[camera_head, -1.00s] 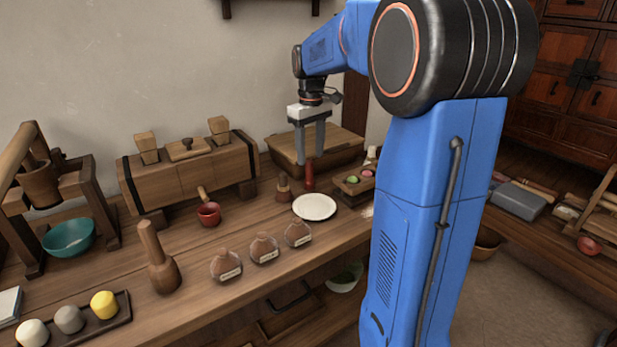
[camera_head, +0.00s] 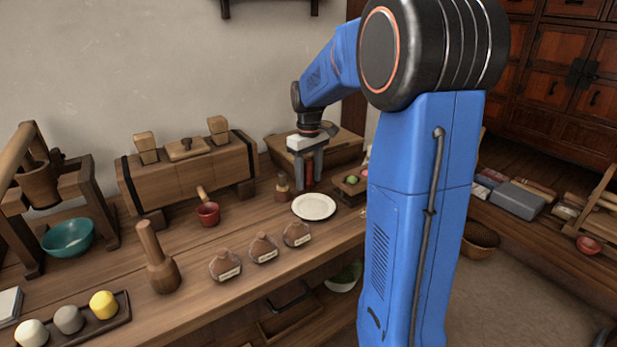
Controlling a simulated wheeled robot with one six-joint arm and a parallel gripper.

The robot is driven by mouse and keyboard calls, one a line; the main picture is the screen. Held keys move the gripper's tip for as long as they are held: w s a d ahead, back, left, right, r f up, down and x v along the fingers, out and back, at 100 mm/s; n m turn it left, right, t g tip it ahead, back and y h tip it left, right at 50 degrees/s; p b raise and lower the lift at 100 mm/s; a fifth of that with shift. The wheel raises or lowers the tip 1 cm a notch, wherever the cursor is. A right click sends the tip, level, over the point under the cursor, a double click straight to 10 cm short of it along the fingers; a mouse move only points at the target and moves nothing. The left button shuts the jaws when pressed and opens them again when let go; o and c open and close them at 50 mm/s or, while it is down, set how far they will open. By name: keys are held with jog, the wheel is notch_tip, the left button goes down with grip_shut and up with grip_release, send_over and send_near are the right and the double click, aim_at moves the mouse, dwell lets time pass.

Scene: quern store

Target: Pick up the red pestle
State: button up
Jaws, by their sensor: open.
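The red pestle (camera_head: 309,175) stands upright on the wooden counter, behind the white plate and right of a small brown pestle-like piece. My gripper (camera_head: 309,182) points straight down over it. Its two grey fingers are apart, reaching low on either side of the red pestle, close to the counter. Part of the red pestle shows between the fingers; its top is hidden by the gripper. I cannot tell whether either finger touches it.
The small brown piece (camera_head: 283,187) stands close left of the fingers. The white plate (camera_head: 314,207) lies in front. A tray (camera_head: 352,190) with coloured balls is close right, partly behind my arm. A wooden box (camera_head: 342,148) stands behind. Several labelled jars (camera_head: 264,250) line the counter front.

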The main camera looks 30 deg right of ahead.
jog(key=c, duration=1.2)
jog(key=shift+o, duration=0.2)
jog(key=shift+r, duration=0.1)
